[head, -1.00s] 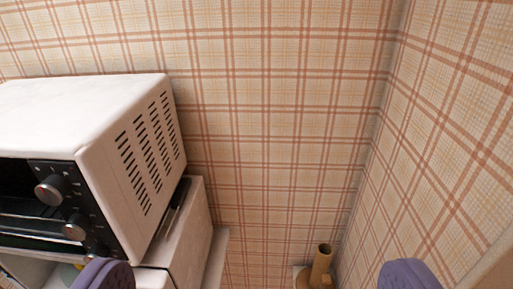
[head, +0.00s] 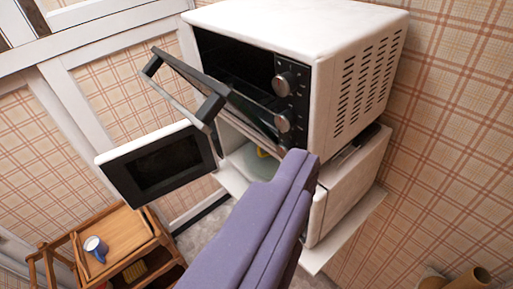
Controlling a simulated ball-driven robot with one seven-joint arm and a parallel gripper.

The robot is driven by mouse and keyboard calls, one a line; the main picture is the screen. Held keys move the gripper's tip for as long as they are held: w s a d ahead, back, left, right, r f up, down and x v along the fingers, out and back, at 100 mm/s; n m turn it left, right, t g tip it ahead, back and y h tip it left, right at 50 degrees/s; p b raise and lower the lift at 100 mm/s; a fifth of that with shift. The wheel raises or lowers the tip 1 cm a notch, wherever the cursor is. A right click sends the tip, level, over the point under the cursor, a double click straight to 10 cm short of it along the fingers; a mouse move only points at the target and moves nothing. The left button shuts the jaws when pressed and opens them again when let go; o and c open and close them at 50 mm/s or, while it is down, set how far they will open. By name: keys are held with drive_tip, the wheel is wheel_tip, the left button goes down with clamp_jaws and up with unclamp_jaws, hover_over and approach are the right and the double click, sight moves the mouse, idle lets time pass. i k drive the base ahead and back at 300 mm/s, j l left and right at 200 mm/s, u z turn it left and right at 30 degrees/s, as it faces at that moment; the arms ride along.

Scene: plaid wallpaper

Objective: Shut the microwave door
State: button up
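The microwave (head: 352,188) is a white box on a shelf, below a white toaster oven. Its door (head: 112,158), white-edged with a dark window, is swung wide open to the left. A pale plate with something yellow (head: 262,154) shows in its cavity. My purple gripper (head: 303,163) reaches up from the bottom centre, in front of the microwave's opening and right of the door, apart from the door in the picture. Its two fingers appear pressed together, with nothing visible between them. They hide part of the microwave's front.
The toaster oven (head: 300,25) sits on top; its black-framed glass door (head: 215,105) hangs partly open above the microwave door. A brown tube (head: 468,279) is lower right. Plaid wall stands behind.

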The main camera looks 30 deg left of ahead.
sight(182, 158)
drive_tip(key=l+u, duration=0.35)
drive_tip(key=k+l+u, duration=0.15)
drive_tip(key=l+u, duration=0.15)
drive_tip(key=i+j, duration=0.2)
drive_tip(key=j, duration=0.15)
drive_tip(key=i+j, duration=0.25)
drive_tip(key=i+j+z, duration=0.1)
drive_tip(key=j, duration=0.35)
drive_tip(key=i+j, duration=0.3)
drive_tip(key=i+j+z, duration=0.1)
drive_tip(key=j, duration=0.3)
drive_tip(key=i+j, duration=0.5)
drive_tip(key=j, duration=0.25)
drive_tip(key=i+j+z, duration=0.1)
drive_tip(key=j, duration=0.25)
drive_tip(key=i, duration=0.05)
